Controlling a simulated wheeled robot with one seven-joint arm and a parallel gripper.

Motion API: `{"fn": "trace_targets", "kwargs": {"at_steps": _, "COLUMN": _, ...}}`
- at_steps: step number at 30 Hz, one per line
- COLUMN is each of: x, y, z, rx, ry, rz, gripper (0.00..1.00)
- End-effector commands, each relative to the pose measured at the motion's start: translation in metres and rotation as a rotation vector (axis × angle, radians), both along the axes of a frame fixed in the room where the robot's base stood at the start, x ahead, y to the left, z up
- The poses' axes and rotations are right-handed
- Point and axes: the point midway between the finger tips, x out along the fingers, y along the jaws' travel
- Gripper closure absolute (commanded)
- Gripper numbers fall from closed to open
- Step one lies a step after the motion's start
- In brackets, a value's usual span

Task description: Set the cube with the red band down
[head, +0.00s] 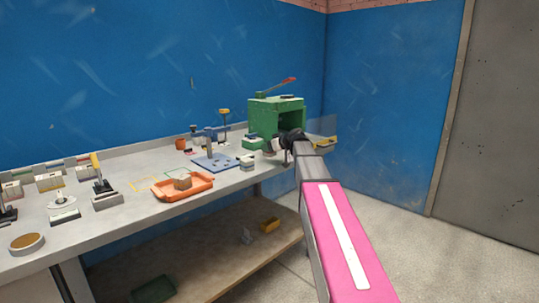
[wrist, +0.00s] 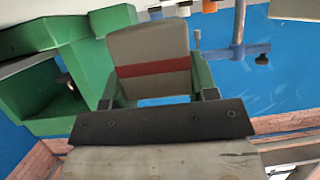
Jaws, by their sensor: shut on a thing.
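The cube with the red band (wrist: 148,48) is grey with a dull red stripe across it, and it fills the middle of the wrist view. My gripper (wrist: 156,88) is shut on it, with one finger at each side of the cube. In the head view my gripper (head: 288,141) is at the right end of the bench, in front of the green box-shaped machine. The cube is too small there to make out for certain. The wrist view does not clearly show anything touching the cube from below.
The green machine (head: 262,118) has a dark open front and a red-tipped lever; its green body (wrist: 38,85) shows left in the wrist view. A blue stand (head: 212,162) and an orange tray (head: 160,194) with a brown block (head: 183,182) are left along the grey bench (head: 135,222).

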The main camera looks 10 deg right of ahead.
Motion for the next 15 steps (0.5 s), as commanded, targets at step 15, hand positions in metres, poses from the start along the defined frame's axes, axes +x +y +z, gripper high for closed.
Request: {"fn": "trace_targets", "kwargs": {"at_steps": 15, "x": -0.001, "y": 0.000, "z": -0.033, "rx": 0.001, "ry": -0.001, "rz": 0.000, "gripper": 0.74}}
